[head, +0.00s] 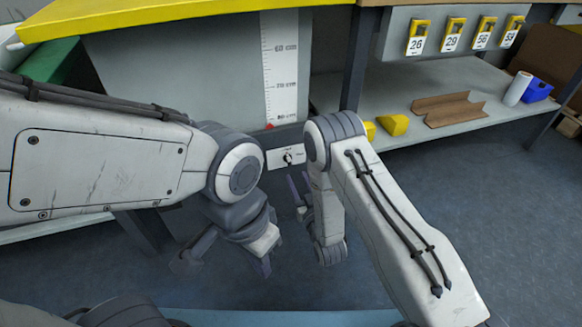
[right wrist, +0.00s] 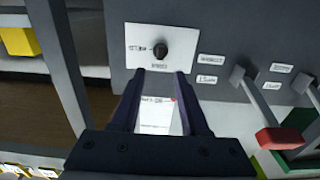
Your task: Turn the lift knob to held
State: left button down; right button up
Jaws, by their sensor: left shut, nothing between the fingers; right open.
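The lift knob (head: 288,158) is a small dark knob on a white plate on the grey panel, below the height scale. In the right wrist view the knob (right wrist: 160,50) sits just beyond my fingertips, centred between them. The small print on its plate (right wrist: 135,36) is too blurred to read. My right gripper (head: 298,189) is open and empty, facing the knob; its two fingers also show in the right wrist view (right wrist: 160,73). They look apart from the knob. My left gripper (head: 263,266) is shut and empty, low and left of the knob.
A white height scale (head: 281,75) with a red marker (head: 270,126) stands above the plate. A red-tipped lever (right wrist: 277,138) is beside it in the right wrist view. A grey shelf (head: 440,88) with yellow bins (head: 393,126) lies right. Open floor (head: 480,200) is below.

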aim_at(290, 162)
jog(key=b+x, duration=0.2)
jog(key=x, duration=0.4)
jog(key=shift+f, duration=0.15)
jog(key=shift+w+a+b, duration=0.2)
jog(key=shift+w+b, duration=0.2)
jog(key=shift+w, duration=0.3)
grip_shut()
